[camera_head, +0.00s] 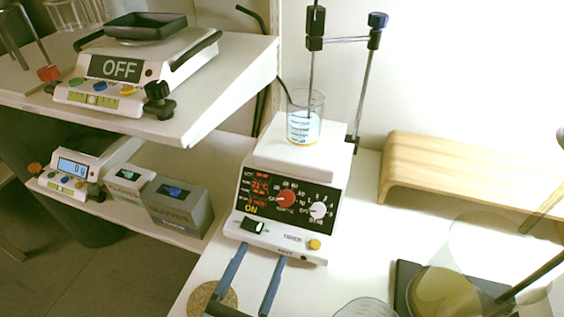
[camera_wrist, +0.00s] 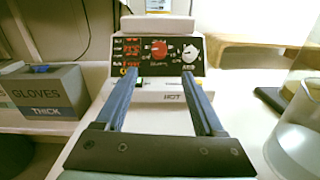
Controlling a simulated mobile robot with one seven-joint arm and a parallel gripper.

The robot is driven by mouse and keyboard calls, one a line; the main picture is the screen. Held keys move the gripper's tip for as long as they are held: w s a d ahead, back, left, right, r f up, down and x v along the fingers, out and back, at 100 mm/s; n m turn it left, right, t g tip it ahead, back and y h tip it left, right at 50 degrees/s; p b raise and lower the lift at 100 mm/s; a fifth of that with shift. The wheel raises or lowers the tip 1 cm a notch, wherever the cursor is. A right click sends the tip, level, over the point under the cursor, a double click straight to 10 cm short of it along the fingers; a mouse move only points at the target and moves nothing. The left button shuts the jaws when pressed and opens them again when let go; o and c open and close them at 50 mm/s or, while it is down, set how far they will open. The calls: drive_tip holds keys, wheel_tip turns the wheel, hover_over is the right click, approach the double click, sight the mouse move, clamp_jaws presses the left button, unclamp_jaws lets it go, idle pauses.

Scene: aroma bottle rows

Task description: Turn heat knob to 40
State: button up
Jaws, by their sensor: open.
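The hotplate stirrer (camera_head: 262,225) stands on the bench with its black control panel facing me. Its red heat knob (camera_head: 286,199) sits mid-panel, left of a white knob (camera_head: 319,210). In the wrist view the red knob (camera_wrist: 159,49) shows ahead, between the fingers, with the white knob (camera_wrist: 190,53) to its right. The panel's red display is lit and "ON" shows in yellow. A beaker of bluish liquid (camera_head: 304,125) stands on the plate with a rod in it. My gripper (camera_head: 256,254) is open and empty, its two blue fingers in front of and below the panel, apart from the knob.
A scale reading OFF (camera_head: 115,68) stands on the upper left shelf. Below are a smaller scale (camera_head: 72,168) and a gloves box (camera_head: 178,208). A wooden stand (camera_head: 455,160) is at the right. Glassware (camera_head: 440,292) stands at the front right. A cork ring (camera_head: 207,297) lies near my gripper.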

sight(285, 200)
drive_tip(key=shift+w+r+n, duration=0.1)
drive_tip(key=shift+w+n, duration=0.1)
drive_tip(key=shift+n, duration=0.3)
drive_tip(key=x, duration=1.2)
drive_tip(key=shift+w+d, duration=0.1)
drive_tip(key=shift+w, duration=0.05)
clamp_jaws()
